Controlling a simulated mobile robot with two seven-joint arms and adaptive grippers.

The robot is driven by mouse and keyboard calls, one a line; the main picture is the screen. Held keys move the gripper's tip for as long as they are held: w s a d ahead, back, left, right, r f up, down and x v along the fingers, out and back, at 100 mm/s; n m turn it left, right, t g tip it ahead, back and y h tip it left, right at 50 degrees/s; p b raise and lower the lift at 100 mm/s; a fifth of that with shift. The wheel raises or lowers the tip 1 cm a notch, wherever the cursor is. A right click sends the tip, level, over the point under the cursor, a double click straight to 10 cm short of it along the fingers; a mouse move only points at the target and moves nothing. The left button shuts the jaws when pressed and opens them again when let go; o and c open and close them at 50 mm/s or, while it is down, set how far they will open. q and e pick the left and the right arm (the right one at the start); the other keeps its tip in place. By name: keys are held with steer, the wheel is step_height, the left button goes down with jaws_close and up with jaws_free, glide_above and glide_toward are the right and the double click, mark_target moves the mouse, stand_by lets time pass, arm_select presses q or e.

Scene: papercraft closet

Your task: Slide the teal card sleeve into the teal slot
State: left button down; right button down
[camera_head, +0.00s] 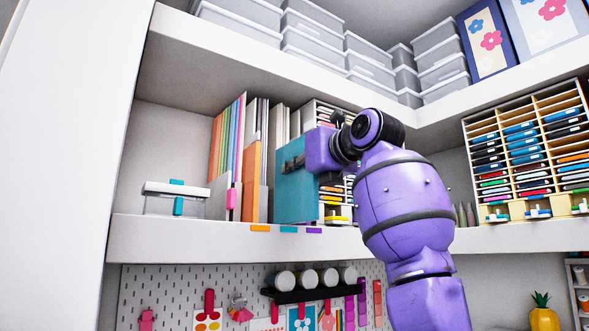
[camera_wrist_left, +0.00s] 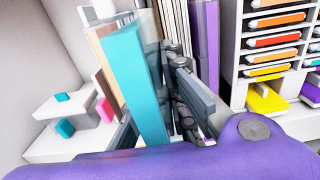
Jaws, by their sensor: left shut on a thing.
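The teal card sleeve (camera_head: 296,198) stands upright at the front of the middle shelf, its lower edge close to the shelf lip. It also shows in the left wrist view (camera_wrist_left: 135,80). My left gripper (camera_head: 293,163) is shut on its upper part. A teal label (camera_head: 288,229) sits on the shelf edge just below the sleeve, between an orange label (camera_head: 260,228) and a purple label (camera_head: 314,230). The slot opening is hidden behind the sleeve and gripper; how deep the sleeve is in I cannot tell. My right gripper is out of view.
An orange sleeve (camera_head: 250,170) and several files stand left of the teal sleeve. A purple sleeve (camera_wrist_left: 205,50) and a paper-tray rack (camera_wrist_left: 275,45) are close on the right in the wrist view. A clear box (camera_head: 160,198) stands farther left.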

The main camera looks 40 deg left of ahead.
mark_target(276, 175)
arm_select(q)
steer(key=shift+x, duration=3.75)
steer(key=c, duration=1.7)
jaws_free()
steer(key=shift+s, duration=0.1)
steer(key=shift+d, duration=0.1)
steer(key=v, duration=1.2)
steer(key=shift+r, duration=0.1)
